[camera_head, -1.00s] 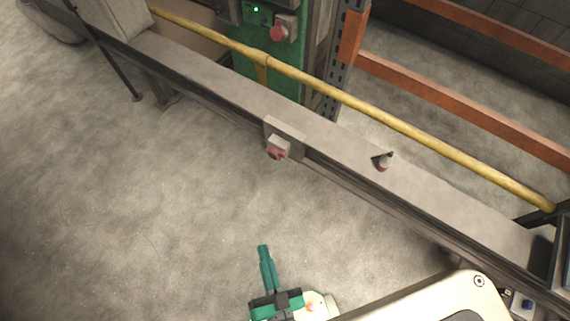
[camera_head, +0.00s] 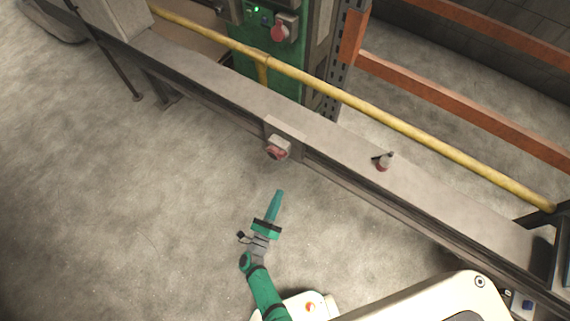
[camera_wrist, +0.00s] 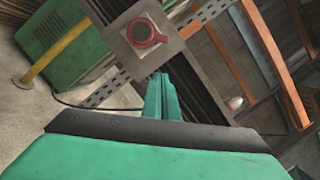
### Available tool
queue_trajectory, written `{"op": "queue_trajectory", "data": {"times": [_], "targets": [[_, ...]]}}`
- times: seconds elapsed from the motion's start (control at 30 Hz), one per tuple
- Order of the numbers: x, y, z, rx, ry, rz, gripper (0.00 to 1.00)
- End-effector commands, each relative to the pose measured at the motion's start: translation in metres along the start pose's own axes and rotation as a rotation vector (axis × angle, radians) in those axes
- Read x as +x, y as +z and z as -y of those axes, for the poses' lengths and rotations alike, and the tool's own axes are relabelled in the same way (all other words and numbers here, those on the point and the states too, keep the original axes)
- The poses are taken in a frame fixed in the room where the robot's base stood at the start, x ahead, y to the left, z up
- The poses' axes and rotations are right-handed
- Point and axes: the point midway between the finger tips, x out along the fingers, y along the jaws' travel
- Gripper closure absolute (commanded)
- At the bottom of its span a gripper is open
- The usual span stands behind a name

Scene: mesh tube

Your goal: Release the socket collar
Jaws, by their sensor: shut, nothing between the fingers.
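The socket with its red collar (camera_head: 277,152) sits on a grey plate on the near side of the long rail. In the wrist view the collar (camera_wrist: 146,34) is a red ring around a dark centre, with a small red tab at its right. My gripper (camera_head: 280,192) is green, shut and empty. It is below the socket in the head view, apart from it, with its fingers pointing up toward the rail. In the wrist view my fingertips (camera_wrist: 160,77) show below the collar, with a gap between them in the picture.
The grey rail (camera_head: 220,88) runs diagonally across. A small grey and red part (camera_head: 383,161) stands on top of it to the right. Behind are a yellow pipe (camera_head: 400,124), a green cabinet (camera_head: 262,80) and orange beams (camera_head: 450,98). The near floor (camera_head: 130,220) is clear.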

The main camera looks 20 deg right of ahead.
Motion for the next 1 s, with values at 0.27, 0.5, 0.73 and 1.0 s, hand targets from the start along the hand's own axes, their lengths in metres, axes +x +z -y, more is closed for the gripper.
{"op": "queue_trajectory", "data": {"times": [0.27, 0.5, 0.73, 1.0], "targets": [[0.013, -0.005, -0.007, 0.087, -0.041, -0.035, 1.0], [0.013, -0.005, -0.006, 0.085, -0.04, -0.034, 1.0], [0.028, -0.005, -0.005, 0.084, -0.042, -0.034, 1.0], [0.076, -0.007, -0.004, 0.084, -0.042, -0.034, 1.0]]}}
